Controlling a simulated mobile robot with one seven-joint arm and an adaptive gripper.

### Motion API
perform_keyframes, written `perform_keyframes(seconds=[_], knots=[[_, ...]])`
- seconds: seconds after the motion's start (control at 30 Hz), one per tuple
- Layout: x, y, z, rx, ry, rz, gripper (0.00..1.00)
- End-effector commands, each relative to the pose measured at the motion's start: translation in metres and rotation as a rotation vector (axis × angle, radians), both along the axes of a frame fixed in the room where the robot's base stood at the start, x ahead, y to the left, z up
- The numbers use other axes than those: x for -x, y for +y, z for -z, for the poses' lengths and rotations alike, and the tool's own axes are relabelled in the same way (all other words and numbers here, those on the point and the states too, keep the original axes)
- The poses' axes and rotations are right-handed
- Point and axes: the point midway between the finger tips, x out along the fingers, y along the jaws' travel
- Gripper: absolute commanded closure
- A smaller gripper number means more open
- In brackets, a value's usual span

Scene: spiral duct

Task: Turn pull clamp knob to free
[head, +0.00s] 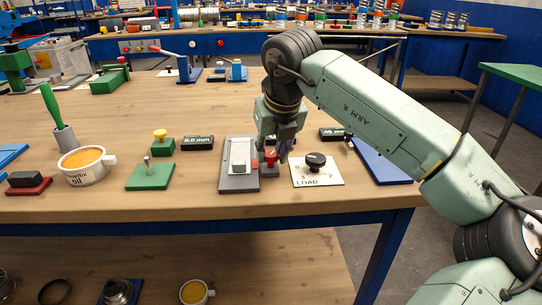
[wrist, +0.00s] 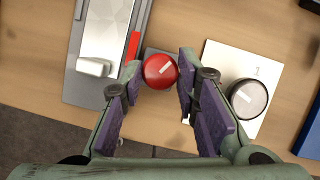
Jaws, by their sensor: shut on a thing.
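A round red knob (wrist: 160,71) with a short white line slanting up to the right shows in the wrist view. I take it for the pull clamp knob. In the head view the red knob (head: 271,156) stands on a small block at the right edge of a grey plate (head: 238,182). My gripper (head: 279,148) points down over it. In the wrist view my gripper (wrist: 160,74) has its purple-padded fingers on both sides of the knob, shut on it. The knob's stem is hidden beneath it.
A white LOAD plate (head: 318,180) with a black dial (head: 315,160) stands close on the right. A blue plate (head: 383,163) lies beyond it. A green base (head: 150,176) with an upright pin and an oil cup (head: 85,172) stand to the left. The table's front edge is near.

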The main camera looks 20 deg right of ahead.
Motion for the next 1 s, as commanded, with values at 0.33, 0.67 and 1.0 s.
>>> perform_keyframes(seconds=[0.33,0.67,1.0], knots=[[-0.0005,-0.0024,-0.0008,-0.003,0.000,-0.304,0.99],[-0.0008,-0.0038,-0.0007,-0.001,0.000,-0.488,0.99],[-0.0010,-0.0043,0.0001,0.001,0.000,-0.550,0.99]])
